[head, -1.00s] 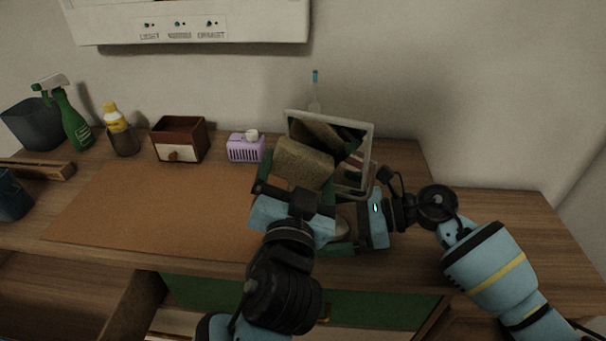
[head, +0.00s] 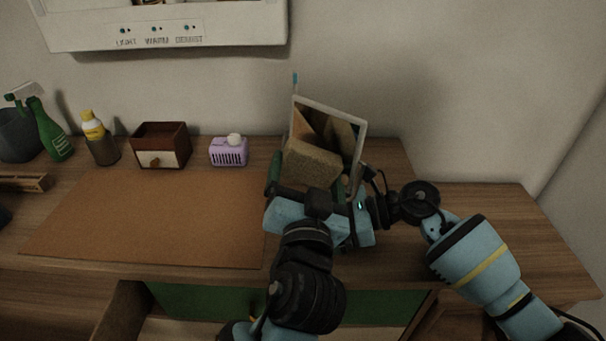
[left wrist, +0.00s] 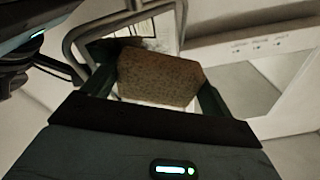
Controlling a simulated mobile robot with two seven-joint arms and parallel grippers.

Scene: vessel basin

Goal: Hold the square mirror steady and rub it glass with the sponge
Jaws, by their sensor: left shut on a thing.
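The square mirror (head: 351,122) stands upright and tilted in its pale frame at the back right of the desk, its glass showing a reflection of the sponge. The tan sponge (head: 312,163) is in front of the lower left of the glass; contact cannot be told. My left gripper (head: 308,187) is shut on the sponge. In the left wrist view the sponge (left wrist: 158,78) sits between its fingers, with the metal mirror frame (left wrist: 183,20) behind. My right gripper (head: 352,202) is at the mirror's lower right; its fingertips are hidden, so its grip cannot be told.
A purple slotted box (head: 228,152), a small wooden drawer box (head: 161,146), a yellow-capped bottle (head: 98,140) and a green spray bottle (head: 48,130) stand along the back. The brown desk mat (head: 150,215) is clear. A white cabinet (head: 170,25) hangs above.

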